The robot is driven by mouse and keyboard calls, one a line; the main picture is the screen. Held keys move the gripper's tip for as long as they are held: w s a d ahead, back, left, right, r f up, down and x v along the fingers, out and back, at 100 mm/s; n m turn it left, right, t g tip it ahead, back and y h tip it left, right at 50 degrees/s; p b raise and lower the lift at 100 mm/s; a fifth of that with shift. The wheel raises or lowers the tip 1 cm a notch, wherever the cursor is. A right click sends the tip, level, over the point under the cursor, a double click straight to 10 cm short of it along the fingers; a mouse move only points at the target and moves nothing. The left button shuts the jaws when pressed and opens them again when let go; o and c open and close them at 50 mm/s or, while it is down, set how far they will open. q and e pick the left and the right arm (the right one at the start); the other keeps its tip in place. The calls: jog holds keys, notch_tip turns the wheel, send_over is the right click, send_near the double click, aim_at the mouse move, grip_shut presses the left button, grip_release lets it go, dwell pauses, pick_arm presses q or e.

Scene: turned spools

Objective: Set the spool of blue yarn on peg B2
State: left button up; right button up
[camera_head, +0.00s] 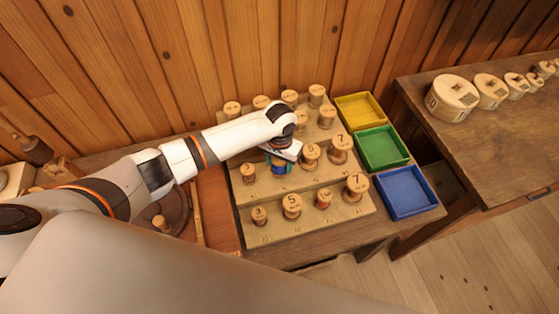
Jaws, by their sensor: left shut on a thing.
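The spool of blue yarn (278,169) is at the second place from the left in the second row from the front of the stepped wooden rack (312,227). My left gripper (278,164) is shut on it from above, and its white body hides the spool's top. I cannot tell whether the spool touches the step or sits on a peg, and peg labels are too small to read. My right gripper is not in view.
Spools stand close by: one (248,173) to the left, one (310,155) to the right, and several in the front row. Yellow (379,126), green (403,162) and blue (431,206) trays lie right of the rack. My left arm hides part of the back rows.

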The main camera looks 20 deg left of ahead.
pick_arm(q)
jog(key=shift+f+b, duration=0.3)
jog(key=shift+f, duration=0.35)
jog(key=o, duration=0.7)
jog(key=shift+r, duration=0.1)
notch_tip(320, 180, up, 8)
jog(key=p, duration=0.9)
jog(key=shift+r, duration=1.5)
jog(key=shift+f, duration=0.1)
